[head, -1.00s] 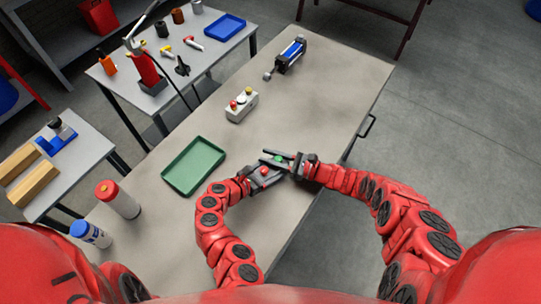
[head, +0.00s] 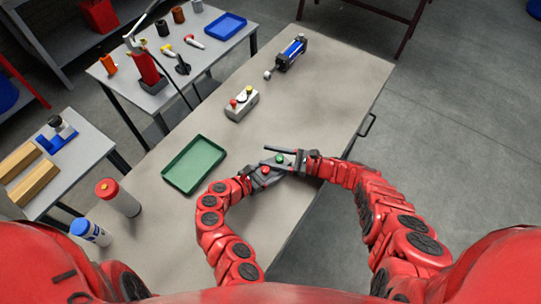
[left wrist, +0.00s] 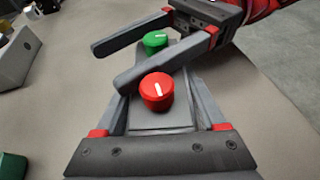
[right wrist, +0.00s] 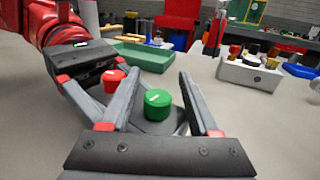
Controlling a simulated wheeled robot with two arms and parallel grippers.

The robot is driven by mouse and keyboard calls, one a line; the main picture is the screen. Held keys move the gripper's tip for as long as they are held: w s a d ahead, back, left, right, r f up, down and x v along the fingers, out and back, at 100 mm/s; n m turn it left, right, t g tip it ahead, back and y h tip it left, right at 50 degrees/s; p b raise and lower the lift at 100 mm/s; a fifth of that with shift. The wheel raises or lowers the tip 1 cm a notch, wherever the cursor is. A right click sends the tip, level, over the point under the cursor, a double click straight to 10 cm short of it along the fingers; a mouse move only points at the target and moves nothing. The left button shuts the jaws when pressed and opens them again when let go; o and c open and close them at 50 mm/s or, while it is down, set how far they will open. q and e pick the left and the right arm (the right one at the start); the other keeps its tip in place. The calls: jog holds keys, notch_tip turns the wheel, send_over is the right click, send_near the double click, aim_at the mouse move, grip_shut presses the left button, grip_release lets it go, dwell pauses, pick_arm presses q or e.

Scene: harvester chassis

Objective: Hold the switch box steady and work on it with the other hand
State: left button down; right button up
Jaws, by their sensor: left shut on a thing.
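The grey switch box (left wrist: 150,122) has a red knob (left wrist: 157,90) and a green knob (left wrist: 155,41), each with a white mark on top. It is small in the head view (head: 274,172), partly hidden by my grippers. My left gripper (head: 264,176) is shut on the box, its fingers along the sides by the red knob. My right gripper (right wrist: 150,98) is open, with one finger on each side of the green knob (right wrist: 158,104) and gaps to the knob. Whether the box touches the table is hard to tell.
A green tray (head: 165,180) lies left of my grippers on the table. A pale box with knobs (head: 240,106) and a black-blue cylinder device (head: 290,54) stand farther back. A red-topped canister (head: 118,198) stands front left. The table's right edge (head: 372,112) has a handle.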

aim_at(284, 160)
jog(key=v, duration=0.7)
jog(key=shift+s+d, duration=0.1)
jog(key=shift+d, duration=0.15)
pick_arm(q)
grip_release()
jog(key=shift+a, duration=0.1)
